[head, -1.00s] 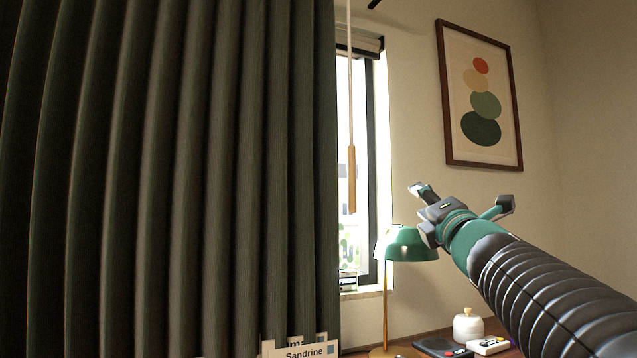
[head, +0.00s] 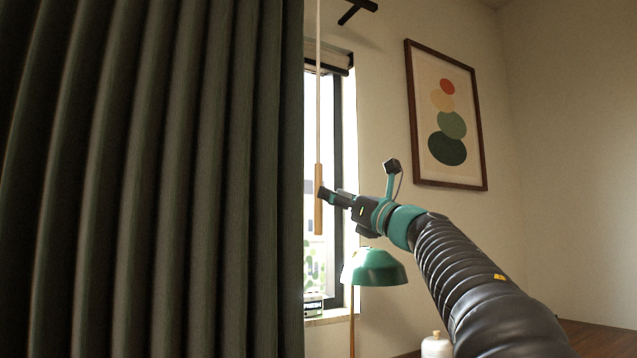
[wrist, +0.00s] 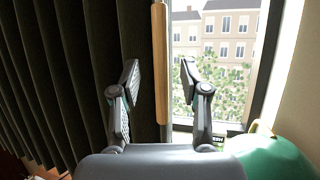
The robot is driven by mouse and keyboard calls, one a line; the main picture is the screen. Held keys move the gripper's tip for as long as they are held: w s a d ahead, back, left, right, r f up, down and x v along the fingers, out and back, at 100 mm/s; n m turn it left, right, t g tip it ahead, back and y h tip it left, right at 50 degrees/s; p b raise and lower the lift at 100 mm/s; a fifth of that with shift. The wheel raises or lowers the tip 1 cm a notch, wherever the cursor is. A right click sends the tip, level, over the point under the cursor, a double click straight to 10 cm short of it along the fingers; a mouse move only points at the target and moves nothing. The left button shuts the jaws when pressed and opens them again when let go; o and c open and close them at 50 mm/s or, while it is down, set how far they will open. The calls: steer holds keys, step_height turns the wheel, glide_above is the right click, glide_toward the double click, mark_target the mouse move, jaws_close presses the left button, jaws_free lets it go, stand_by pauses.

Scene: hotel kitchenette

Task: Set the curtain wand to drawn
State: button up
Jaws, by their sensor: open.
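The curtain wand (head: 318,200) hangs upright at the right edge of the dark green curtain (head: 200,180), with a thin pale rod above a thicker wooden handle. The curtain covers the left of the view, and part of the window beside it is bare. My gripper (head: 322,193) is at the handle's height in the head view. In the wrist view my gripper (wrist: 160,80) is open, with one finger on each side of the wooden handle (wrist: 160,50) in the picture. The handle appears beyond the fingertips; I cannot tell whether they touch.
A green lamp (head: 375,268) stands just below my gripper, and it also shows at the lower right in the wrist view (wrist: 265,155). The window (head: 335,180) is behind the wand. A framed picture (head: 447,115) hangs on the right wall. A white jar (head: 436,346) stands low down.

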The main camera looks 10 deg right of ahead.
mark_target(318, 188)
steer(key=p+x, duration=0.2)
steer(key=x, duration=0.4)
jaws_close()
